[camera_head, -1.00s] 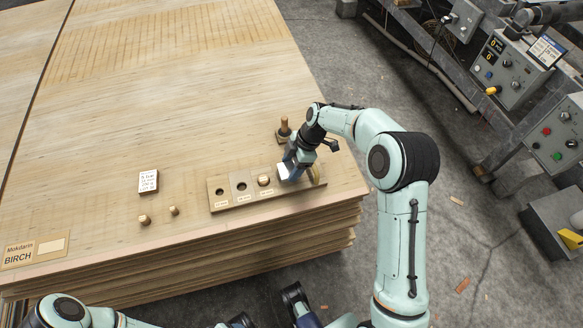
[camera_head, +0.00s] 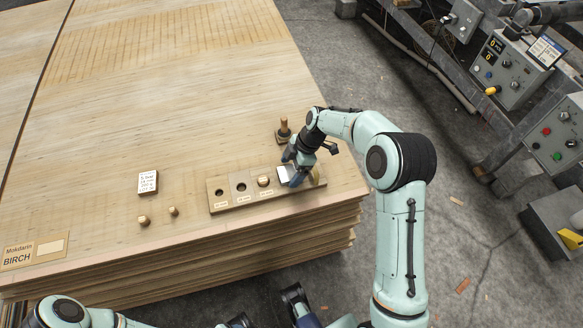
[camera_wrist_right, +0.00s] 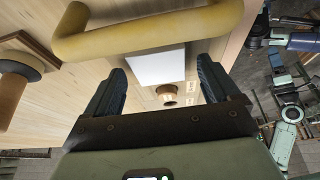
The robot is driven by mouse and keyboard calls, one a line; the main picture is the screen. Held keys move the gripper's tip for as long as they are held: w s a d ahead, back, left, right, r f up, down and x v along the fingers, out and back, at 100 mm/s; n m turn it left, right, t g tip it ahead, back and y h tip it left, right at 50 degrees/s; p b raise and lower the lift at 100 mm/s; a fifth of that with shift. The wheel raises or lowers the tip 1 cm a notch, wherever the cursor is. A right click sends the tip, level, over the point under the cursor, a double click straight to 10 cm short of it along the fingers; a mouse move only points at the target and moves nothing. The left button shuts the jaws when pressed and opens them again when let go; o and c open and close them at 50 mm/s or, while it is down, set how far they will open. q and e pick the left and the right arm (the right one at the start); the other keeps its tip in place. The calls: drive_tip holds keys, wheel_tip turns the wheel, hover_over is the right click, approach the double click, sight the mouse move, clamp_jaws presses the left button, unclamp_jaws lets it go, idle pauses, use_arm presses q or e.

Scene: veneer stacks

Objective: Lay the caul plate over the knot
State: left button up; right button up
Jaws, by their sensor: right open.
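A pale flat plate (camera_head: 284,174), which seems to be the caul plate, sits at the right end of the wooden holed board. A yellow curved handle (camera_head: 317,175) shows beside it; whether they are joined I cannot tell. My right gripper (camera_head: 292,177) is open over this end. In the right wrist view the plate (camera_wrist_right: 158,66) shows beyond and between the open fingers (camera_wrist_right: 165,88), and the handle (camera_wrist_right: 150,32) crosses in front of it. Nothing is clearly gripped. I cannot clearly make out the knot.
The holed board (camera_head: 230,204) has two empty holes and a plug (camera_head: 264,181). A wood-handled tool (camera_head: 284,131) stands behind my right gripper. The veneer stack (camera_head: 150,110) is clear farther back.

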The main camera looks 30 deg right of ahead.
use_arm(q)
drive_tip(key=shift+s+r+p, duration=0.3)
drive_tip(key=shift+r+p, duration=0.3)
drive_tip(key=shift+p, duration=0.1)
use_arm(e)
drive_tip(key=v, duration=1.1)
drive_tip(key=shift+d+r, duration=0.2)
drive_tip(key=shift+r, duration=0.15)
